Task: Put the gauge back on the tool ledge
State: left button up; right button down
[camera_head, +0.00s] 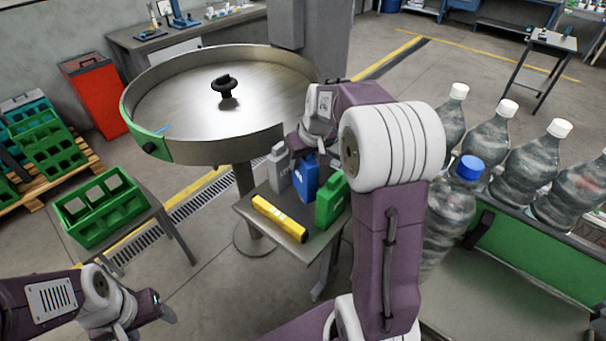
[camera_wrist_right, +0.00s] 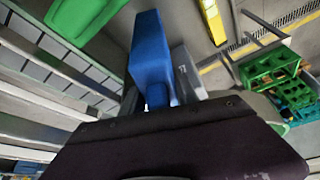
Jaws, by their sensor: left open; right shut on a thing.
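My right gripper (camera_head: 303,150) is shut on a blue block-shaped piece (camera_head: 306,181), which I take to be the gauge, though no marking confirms it. The blue piece is upright over the small grey ledge (camera_head: 318,247), between a grey piece (camera_head: 278,168) and a green piece (camera_head: 331,201). I cannot tell whether its base touches the ledge. In the right wrist view the blue piece (camera_wrist_right: 150,50) stands out from the gripper, with the grey piece (camera_wrist_right: 187,75) beside it. My left gripper (camera_head: 160,308) is open and empty at the lower left.
A yellow bar (camera_head: 279,218) lies along the ledge's front. A round metal turntable (camera_head: 180,100) stands behind it. A green crate (camera_head: 103,212) sits on a stand at left. Large bottles (camera_head: 530,165) line the right. Floor between the crate stand and ledge is clear.

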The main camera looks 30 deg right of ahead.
jog(key=f, duration=0.3)
jog(key=shift+s, duration=0.2)
jog(key=shift+w+f, duration=0.2)
jog(key=shift+f, duration=0.15)
jog(key=shift+s+f, duration=0.1)
jog(key=shift+f, duration=0.05)
jog(key=c, duration=0.9)
grip_release()
